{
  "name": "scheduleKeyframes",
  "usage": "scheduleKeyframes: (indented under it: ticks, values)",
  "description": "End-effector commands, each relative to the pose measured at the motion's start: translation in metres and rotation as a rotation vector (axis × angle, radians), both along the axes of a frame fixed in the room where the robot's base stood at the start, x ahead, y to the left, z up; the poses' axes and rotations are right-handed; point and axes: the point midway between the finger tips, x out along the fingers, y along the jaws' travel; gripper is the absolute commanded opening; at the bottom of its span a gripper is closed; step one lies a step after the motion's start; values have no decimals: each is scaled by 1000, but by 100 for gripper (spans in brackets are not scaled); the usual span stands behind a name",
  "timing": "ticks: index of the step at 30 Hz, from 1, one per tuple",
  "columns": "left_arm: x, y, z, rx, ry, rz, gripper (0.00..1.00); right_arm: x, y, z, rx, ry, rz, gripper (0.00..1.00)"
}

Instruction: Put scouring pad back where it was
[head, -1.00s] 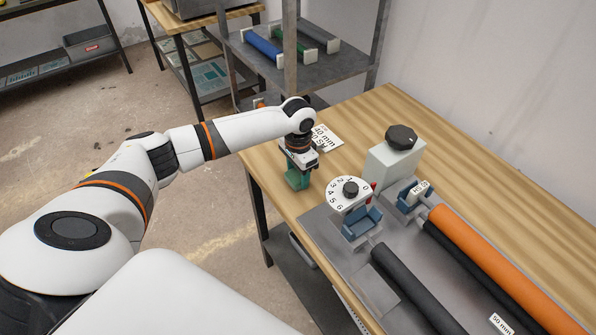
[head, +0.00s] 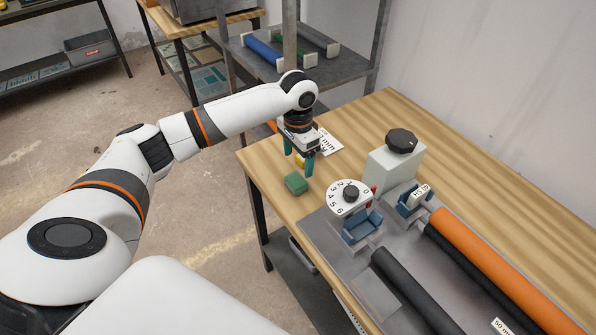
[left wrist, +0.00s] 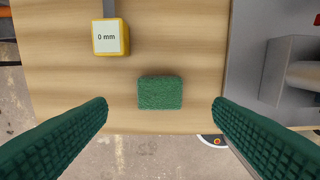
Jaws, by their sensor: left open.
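The green scouring pad (head: 296,184) lies flat on the wooden table (head: 262,172), close to its left front edge. It also shows in the left wrist view (left wrist: 160,93), centred between the fingers and apart from both. My left gripper (head: 299,167) is open and empty, raised above and slightly behind the pad in the head view. Its green ribbed fingers stand wide apart in the left wrist view (left wrist: 160,108). My right gripper is not in view.
A yellow-rimmed block labelled "0 mm" (left wrist: 108,38) lies near the pad. A white numbered dial (head: 349,198) and a machine with an orange roller (head: 490,262) and dark rollers stand to the right. A metal shelf (head: 300,62) with several rollers stands behind.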

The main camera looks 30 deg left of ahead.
Motion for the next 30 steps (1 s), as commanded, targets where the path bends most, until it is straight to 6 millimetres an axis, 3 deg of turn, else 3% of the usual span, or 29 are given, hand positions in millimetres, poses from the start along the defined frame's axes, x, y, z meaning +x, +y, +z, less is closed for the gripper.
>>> scheduleKeyframes:
  ticks: [3, 9, 30]
  values:
    - [1, 0, 23, 1, -4, 0, 75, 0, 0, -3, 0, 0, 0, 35]
    - [0, 0, 45, 0, -1, 1, 75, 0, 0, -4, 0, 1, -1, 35]
    - [0, 0, 48, 0, 1, 1, 75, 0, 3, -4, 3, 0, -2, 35]
